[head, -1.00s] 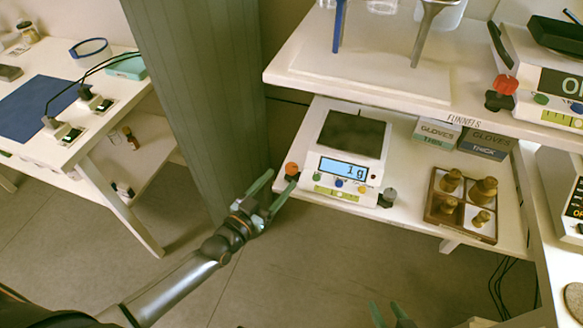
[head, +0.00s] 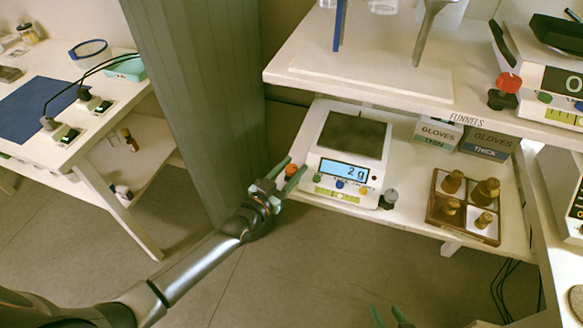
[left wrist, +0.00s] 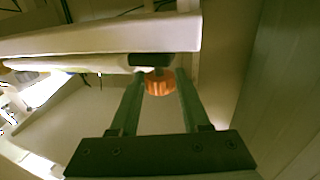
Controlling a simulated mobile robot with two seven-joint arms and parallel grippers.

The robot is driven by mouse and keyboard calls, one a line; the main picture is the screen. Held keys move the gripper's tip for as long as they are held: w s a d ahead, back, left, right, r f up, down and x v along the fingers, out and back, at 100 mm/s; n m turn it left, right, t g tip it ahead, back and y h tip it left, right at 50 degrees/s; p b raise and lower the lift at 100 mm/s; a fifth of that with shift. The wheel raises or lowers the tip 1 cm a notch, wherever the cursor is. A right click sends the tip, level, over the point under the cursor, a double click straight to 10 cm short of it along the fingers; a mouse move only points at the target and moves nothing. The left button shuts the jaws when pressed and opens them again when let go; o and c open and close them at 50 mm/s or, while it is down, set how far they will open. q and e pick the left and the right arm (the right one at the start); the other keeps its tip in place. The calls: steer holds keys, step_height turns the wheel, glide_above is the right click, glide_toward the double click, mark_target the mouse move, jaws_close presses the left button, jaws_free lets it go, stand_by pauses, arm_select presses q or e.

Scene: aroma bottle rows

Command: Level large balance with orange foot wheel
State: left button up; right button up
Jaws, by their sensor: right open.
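The large balance (head: 349,148) is white with a dark pan, and its blue display reads "2 g". It stands on the lower shelf at centre. Its orange foot wheel (head: 291,170) is at the front left corner, partly hidden by my left gripper (head: 280,172). In the left wrist view the orange wheel (left wrist: 159,84) shows between the far ends of the two fingers of the left gripper (left wrist: 159,80). These fingers are apart, one on each side; contact is not clear. My right gripper (head: 391,317) is open at the bottom edge, only its fingertips showing.
A grey foot wheel (head: 389,197) is at the balance's front right. A wooden box of brass weights (head: 432,215) and glove boxes (head: 437,133) stand to the right. The upper shelf (head: 345,80) overhangs behind. A green-grey pillar (head: 195,110) rises close left of my left gripper.

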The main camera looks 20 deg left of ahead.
arm_select(q)
jaws_close()
